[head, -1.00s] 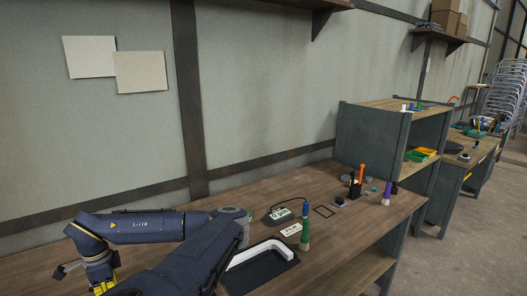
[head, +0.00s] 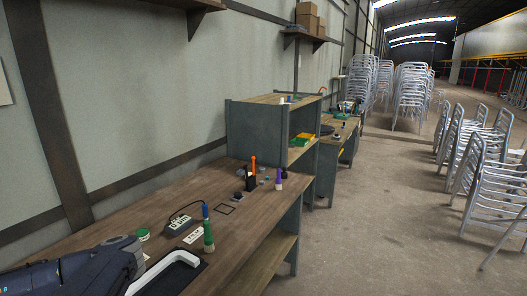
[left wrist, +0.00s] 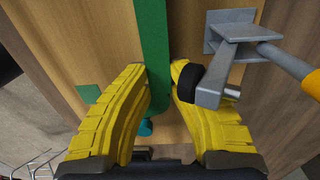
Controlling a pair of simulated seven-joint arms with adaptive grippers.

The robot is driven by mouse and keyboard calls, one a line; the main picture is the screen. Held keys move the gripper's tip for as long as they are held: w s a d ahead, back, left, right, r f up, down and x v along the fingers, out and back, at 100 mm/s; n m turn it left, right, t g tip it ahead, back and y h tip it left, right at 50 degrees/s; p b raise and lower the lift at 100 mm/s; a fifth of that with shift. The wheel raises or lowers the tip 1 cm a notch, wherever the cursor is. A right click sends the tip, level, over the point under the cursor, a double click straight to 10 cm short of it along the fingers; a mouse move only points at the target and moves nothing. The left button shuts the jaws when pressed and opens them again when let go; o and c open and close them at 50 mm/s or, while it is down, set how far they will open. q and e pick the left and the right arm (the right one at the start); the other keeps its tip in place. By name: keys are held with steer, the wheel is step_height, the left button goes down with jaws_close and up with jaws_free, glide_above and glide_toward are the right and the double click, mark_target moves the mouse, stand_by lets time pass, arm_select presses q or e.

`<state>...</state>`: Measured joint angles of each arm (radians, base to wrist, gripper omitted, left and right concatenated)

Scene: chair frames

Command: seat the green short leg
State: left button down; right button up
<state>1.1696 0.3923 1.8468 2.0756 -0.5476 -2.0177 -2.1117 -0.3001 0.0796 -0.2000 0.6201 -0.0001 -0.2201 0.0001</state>
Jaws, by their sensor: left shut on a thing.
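In the left wrist view the green short leg (left wrist: 153,45) runs down from the top edge and passes between my yellow fingers. My left gripper (left wrist: 163,80) is shut on it. A small teal knob (left wrist: 146,126) shows between the fingers, low on the leg. A flat green square (left wrist: 88,94) lies on the wood left of the fingers. Where the leg's ends sit is hidden. In the head view only my left arm shows at the lower left, without its gripper. My right gripper is in neither view.
A grey metal clamp (left wrist: 225,55) with a yellow handle stands close to my right finger. On the bench are a white angled part (head: 168,272), a green-handled tool (head: 208,232), a display box (head: 178,225) and an orange-handled tool (head: 252,170).

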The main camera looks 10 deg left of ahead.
arm_select(q)
steer(key=shift+f, duration=0.35)
steer(key=c, duration=0.9)
jaws_free()
steer(key=shift+r, duration=4)
steer(key=shift+a, duration=0.1)
